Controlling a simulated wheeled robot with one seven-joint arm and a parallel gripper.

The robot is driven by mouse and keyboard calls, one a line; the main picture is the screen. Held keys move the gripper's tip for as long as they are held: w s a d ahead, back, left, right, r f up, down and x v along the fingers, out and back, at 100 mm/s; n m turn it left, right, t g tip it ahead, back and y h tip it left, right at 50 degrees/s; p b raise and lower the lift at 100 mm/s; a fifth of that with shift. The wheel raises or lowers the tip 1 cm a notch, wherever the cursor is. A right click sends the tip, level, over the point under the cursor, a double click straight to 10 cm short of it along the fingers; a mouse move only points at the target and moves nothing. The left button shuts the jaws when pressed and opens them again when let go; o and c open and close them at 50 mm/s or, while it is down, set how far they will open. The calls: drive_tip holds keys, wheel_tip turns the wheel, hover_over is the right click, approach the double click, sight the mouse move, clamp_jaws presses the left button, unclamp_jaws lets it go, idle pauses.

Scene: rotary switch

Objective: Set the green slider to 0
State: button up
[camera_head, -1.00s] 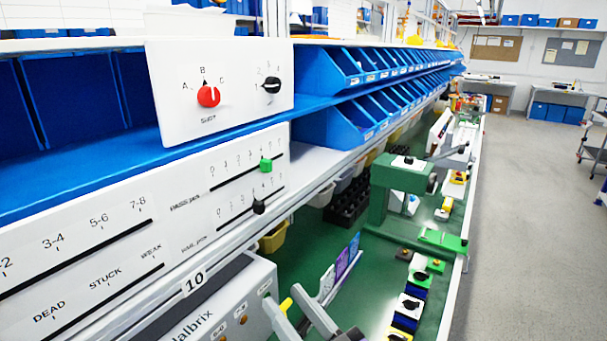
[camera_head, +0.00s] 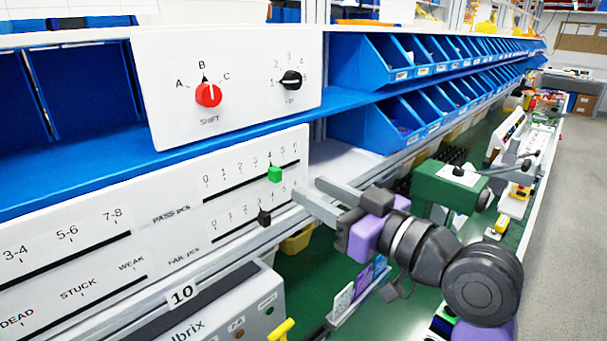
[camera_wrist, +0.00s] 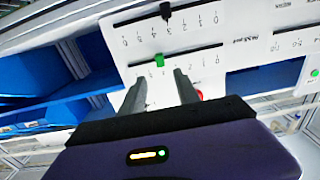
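The green slider (camera_head: 275,174) sits on the upper track of the white panel (camera_head: 160,240), labelled PASS pcs, near the mark 4. In the wrist view, which is turned over, the green slider (camera_wrist: 158,60) shows just beyond and between my fingertips. My gripper (camera_head: 308,189) is open and empty, right of the green slider and apart from it. Both fingers of my gripper (camera_wrist: 160,77) point toward the panel. A black slider (camera_head: 264,217) sits on the lower FAIL pcs track, near 3; it also shows in the wrist view (camera_wrist: 165,10).
Above is a white panel with a red rotary knob (camera_head: 208,94) pointing near B and a black rotary knob (camera_head: 290,80). Blue bins (camera_head: 400,120) line the shelves at right. A green device (camera_head: 450,188) stands behind my arm. Space in front of the PASS track is clear.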

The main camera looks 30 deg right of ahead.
sight(279, 176)
drive_tip(key=p+x, duration=0.1)
drive_tip(key=x, duration=0.5)
drive_tip(key=shift+w+a+f+p, duration=0.1)
drive_tip(key=shift+f+p, duration=0.1)
drive_tip(key=shift+p, duration=0.2)
drive_tip(key=shift+x, duration=0.8)
drive_tip(key=shift+f, duration=0.15)
drive_tip(key=shift+c, duration=0.5)
clamp_jaws()
